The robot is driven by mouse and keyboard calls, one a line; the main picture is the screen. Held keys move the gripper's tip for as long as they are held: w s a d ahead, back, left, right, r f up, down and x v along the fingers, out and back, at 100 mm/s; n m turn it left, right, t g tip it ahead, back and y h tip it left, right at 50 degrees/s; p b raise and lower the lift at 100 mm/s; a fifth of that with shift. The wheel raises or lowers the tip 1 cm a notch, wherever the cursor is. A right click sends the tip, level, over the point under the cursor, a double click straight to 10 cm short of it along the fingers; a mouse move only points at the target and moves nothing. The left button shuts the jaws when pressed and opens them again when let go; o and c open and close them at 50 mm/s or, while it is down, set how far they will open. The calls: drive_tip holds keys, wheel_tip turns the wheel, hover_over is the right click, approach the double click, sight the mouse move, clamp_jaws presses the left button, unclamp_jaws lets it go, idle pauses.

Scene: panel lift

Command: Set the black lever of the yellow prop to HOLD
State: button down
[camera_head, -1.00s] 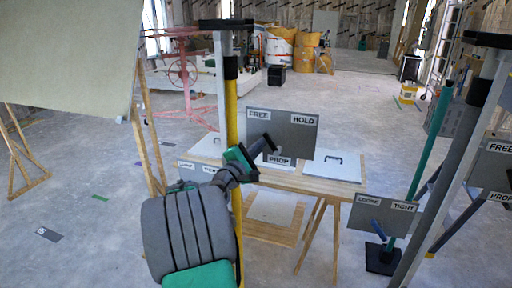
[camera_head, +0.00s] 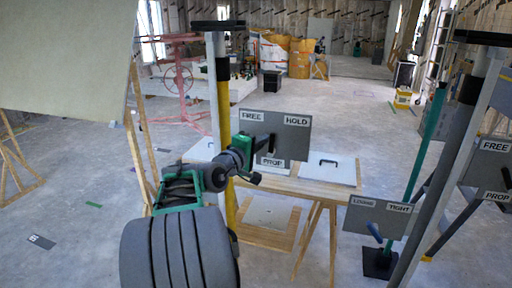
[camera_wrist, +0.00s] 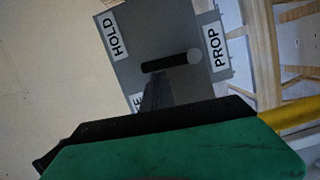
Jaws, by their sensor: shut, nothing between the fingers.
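The yellow prop (camera_head: 224,100) stands upright left of centre in the head view. Its grey plate (camera_head: 292,128) is labelled FREE at upper left, HOLD at upper right and PROP below. The black lever (camera_head: 271,146) is near the plate's middle, its handle roughly upright; it shows whole in the wrist view (camera_wrist: 170,62), between HOLD and PROP. My gripper (camera_head: 262,142) is shut and empty, its tips just left of the lever, on the FREE side. In the wrist view its dark fingers (camera_wrist: 157,92) point at the lever; I cannot tell if they touch.
A wooden trestle table (camera_head: 318,187) stands behind the plate. At right are a teal prop (camera_head: 424,165) with a LOOSE/TIGHT plate (camera_head: 378,216) and another grey prop (camera_head: 450,150) with a FREE/PROP plate. A large pale panel (camera_head: 65,60) is at upper left.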

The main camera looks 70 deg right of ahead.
drive_tip(key=s+m+b, duration=0.1)
drive_tip(key=m, duration=0.1)
drive_tip(key=s+m+y+b, duration=0.1)
drive_tip(key=m+b, duration=0.1)
drive_tip(key=shift+s+r+t, duration=0.1)
drive_tip(key=shift+s+t, duration=0.2)
drive_tip(key=shift+s+d+m, duration=0.1)
drive_tip(key=shift+s+m, duration=0.1)
drive_tip(key=shift+m, duration=0.1)
drive_tip(key=shift+s+b, duration=0.15)
drive_tip(key=shift+b, duration=0.25)
drive_tip(key=shift+r, duration=0.1)
drive_tip(key=shift+r, duration=0.2)
drive_tip(key=shift+w+r+p, duration=0.9)
drive_tip(key=shift+w+r, duration=0.15)
drive_tip(key=shift+w, duration=0.2)
drive_tip(key=b, duration=0.2)
approach(273, 138)
drive_tip(key=w+a+r, duration=0.2)
drive_tip(key=w, duration=0.1)
drive_tip(key=shift+r, duration=0.1)
